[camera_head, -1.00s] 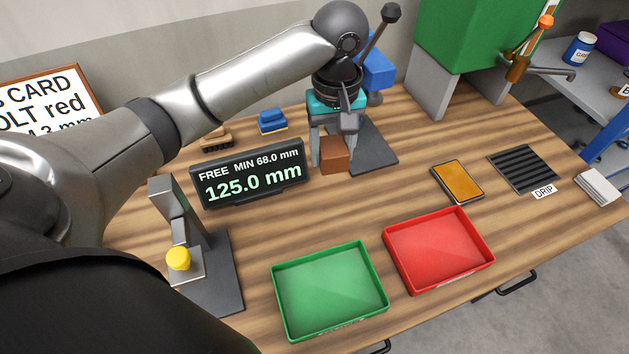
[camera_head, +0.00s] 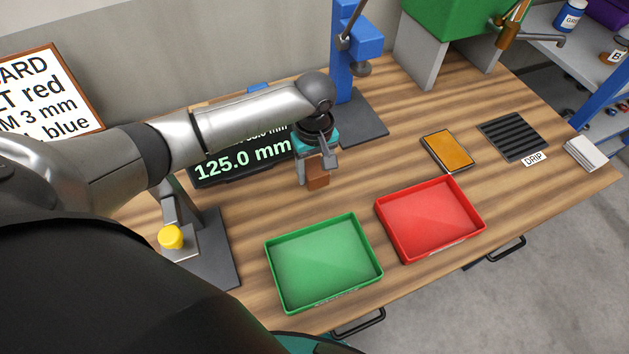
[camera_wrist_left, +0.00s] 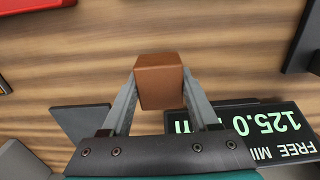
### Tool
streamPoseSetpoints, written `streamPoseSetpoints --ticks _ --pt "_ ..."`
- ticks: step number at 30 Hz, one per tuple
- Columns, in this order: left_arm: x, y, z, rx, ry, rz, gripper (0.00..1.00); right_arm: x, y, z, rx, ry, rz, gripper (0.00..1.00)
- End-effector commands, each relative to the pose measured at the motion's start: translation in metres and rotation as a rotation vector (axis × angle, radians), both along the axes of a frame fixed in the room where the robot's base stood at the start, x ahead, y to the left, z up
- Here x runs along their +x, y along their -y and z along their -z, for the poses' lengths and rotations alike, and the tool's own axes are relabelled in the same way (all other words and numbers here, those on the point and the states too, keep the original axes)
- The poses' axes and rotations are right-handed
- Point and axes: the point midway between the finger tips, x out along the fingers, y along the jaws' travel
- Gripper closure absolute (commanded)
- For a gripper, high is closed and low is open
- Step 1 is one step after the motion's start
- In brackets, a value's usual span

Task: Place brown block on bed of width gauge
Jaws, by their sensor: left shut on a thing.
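The brown block (camera_head: 318,182) is in my left gripper (camera_head: 314,176), which is shut on it above the table, just in front of the display. In the left wrist view the block (camera_wrist_left: 160,80) sits between both finger ends. The display (camera_head: 215,168) reads 125.0 mm; my arm covers part of it. A grey stand with a yellow knob (camera_head: 171,237) and a dark base plate (camera_head: 217,262) stands to the left of the block. A blue stand (camera_head: 352,60) on a dark plate (camera_head: 362,122) is behind it. No label shows which is the width gauge. My right gripper is not in view.
A green tray (camera_head: 270,262) and a red tray (camera_head: 389,228) lie in front. An orange pad (camera_head: 446,150) and a drip grate (camera_head: 512,136) are at right. Bare table lies between the gripper and the trays.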

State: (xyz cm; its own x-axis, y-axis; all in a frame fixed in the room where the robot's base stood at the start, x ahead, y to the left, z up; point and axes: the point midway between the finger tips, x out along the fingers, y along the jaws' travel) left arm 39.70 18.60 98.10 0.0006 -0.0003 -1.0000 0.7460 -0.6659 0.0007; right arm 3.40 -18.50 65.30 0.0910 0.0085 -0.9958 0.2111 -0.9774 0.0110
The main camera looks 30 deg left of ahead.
Motion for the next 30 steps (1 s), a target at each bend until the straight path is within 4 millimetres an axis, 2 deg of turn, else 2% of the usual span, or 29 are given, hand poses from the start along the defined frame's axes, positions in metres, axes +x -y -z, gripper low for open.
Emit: streamPoseSetpoints --ticks 9,23,24,30 --pt "0.000 0.000 0.041 0.000 -0.001 0.000 1.00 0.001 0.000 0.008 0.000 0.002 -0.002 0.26" --pt "0.000 0.001 0.048 -0.001 -0.001 0.001 1.00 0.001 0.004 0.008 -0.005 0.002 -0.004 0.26" --pt "0.000 0.001 0.048 -0.001 -0.001 0.001 0.35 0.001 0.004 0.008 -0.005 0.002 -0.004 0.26" --pt "0.000 0.000 0.048 0.000 0.000 0.001 0.12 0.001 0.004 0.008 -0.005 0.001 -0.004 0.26"
